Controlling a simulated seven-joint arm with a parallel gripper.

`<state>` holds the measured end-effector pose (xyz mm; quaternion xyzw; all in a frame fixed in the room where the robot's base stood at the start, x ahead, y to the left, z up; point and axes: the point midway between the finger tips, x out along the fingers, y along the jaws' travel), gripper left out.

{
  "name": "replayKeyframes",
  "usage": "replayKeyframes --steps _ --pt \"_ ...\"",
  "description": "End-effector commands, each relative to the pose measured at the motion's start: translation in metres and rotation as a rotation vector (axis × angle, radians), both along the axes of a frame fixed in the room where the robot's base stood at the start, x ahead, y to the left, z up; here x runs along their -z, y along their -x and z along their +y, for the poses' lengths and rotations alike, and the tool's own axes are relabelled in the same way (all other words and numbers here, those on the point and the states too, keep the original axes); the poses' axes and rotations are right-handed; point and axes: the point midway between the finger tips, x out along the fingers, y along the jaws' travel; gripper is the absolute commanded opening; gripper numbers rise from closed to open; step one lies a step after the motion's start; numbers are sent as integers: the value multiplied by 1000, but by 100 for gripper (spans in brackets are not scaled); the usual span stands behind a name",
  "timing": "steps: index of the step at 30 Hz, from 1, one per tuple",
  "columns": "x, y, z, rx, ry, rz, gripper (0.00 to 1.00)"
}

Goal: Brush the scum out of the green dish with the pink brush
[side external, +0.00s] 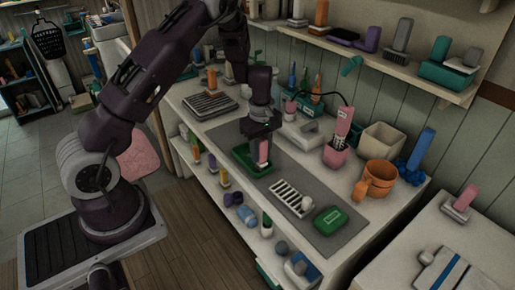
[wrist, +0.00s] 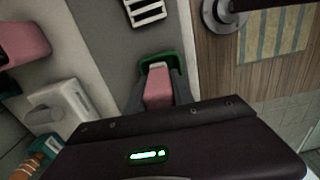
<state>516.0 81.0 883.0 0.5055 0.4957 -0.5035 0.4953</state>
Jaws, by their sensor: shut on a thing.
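The pink brush (side external: 264,153) is upright between the fingers of my gripper (side external: 262,141), which is shut on it. The green dish (side external: 241,158) lies on the grey mat, and the lower end of the brush is inside the dish's outline. In the wrist view the pink brush (wrist: 158,92) shows between the grey fingers, with the green dish's rim (wrist: 172,58) just beyond it. I cannot tell whether the brush touches the dish floor. No scum can be made out; the brush and fingers hide part of the dish.
Behind stand a pink pot (side external: 336,155), a cream box (side external: 381,139) and orange cups (side external: 379,176). A loaded shelf (side external: 382,62) overhangs the back.

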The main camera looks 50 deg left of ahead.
Motion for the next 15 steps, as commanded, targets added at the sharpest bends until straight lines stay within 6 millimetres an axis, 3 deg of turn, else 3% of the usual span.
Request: replayKeyframes --steps 4,15 --pt "1 1 -8 3 4 4 0" --pt "2 2 -3 2 6 6 0"
